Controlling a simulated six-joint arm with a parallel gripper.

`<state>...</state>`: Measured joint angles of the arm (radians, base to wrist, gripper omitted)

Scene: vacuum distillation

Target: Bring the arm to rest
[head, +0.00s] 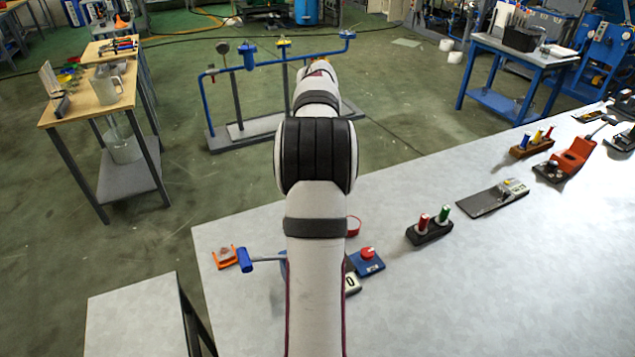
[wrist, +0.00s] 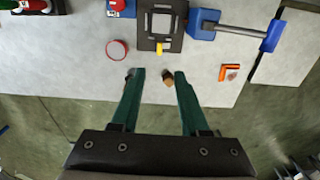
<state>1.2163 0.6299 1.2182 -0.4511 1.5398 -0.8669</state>
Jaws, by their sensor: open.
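My arm (head: 318,240) reaches forward over the grey table (head: 400,320) in the head view, and it hides part of what lies behind it. My gripper (wrist: 157,76) shows in the wrist view with its two green fingers apart. It is open and holds nothing that I can see. A small brown thing (wrist: 168,79) shows by the right fingertip; I cannot tell what it is. The fingertips appear near the table's edge, below a dark plate (wrist: 160,38) with a yellow tab. The gripper cannot be made out in the head view.
A red-and-green bottle stand (head: 430,230) is right. A blue pipe rig (head: 280,64) stands beyond the table.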

